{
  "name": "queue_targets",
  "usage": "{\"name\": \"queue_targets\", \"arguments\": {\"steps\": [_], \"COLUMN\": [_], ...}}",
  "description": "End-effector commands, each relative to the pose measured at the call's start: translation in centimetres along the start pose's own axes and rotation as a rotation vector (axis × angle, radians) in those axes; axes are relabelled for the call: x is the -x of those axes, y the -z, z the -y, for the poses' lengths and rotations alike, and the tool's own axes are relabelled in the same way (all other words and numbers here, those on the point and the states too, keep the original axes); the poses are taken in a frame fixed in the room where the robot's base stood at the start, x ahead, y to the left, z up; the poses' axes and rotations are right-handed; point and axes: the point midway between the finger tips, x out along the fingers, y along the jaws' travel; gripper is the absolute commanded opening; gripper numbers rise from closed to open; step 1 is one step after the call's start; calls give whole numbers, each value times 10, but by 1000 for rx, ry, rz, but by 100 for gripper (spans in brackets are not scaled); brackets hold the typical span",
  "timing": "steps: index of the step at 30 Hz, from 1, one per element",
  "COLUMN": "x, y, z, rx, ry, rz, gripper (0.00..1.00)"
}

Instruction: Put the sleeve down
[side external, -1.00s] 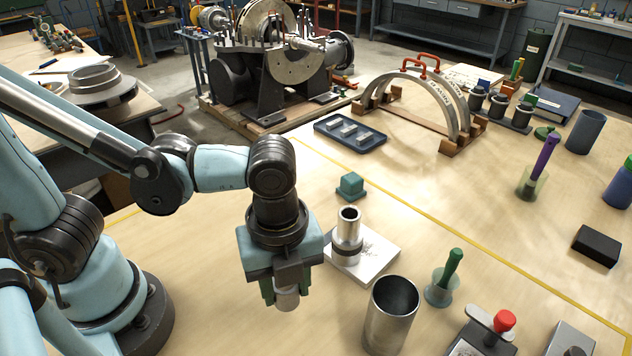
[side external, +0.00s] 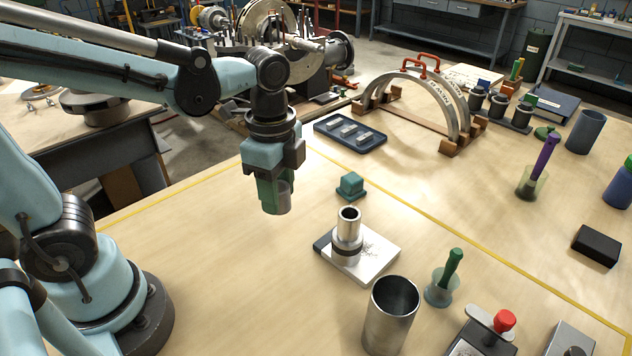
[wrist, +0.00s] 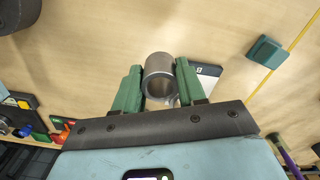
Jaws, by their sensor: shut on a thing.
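The sleeve (side external: 278,200) is a short grey metal tube. My gripper (side external: 272,190) is shut on it and holds it above the bench, to the left of the white plate, in the side view. In the wrist view the sleeve (wrist: 159,78) sits between the two green fingers of my gripper (wrist: 157,88), with its open end showing. The fingers hide part of its sides. The gap between the sleeve and the bench cannot be measured exactly.
A white plate (side external: 376,258) carries an upright metal cylinder (side external: 348,236). A teal block (side external: 350,185), a blue tray (side external: 350,143) and a metal cup (side external: 391,318) stand around it. The bench (side external: 215,265) at the front left is clear.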

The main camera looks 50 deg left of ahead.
Motion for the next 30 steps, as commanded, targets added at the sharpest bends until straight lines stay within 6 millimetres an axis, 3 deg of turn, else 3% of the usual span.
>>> {"name": "queue_targets", "arguments": {"steps": [6,12,20,30], "x": [3,4,-4,-45], "y": [-58,-96,-124,-189], "z": [42,59,70,93], "rx": [368,584,669,668], "ry": [0,0,0,0], "rz": [0,0,0,0], "gripper": [4,4,4,4]}}
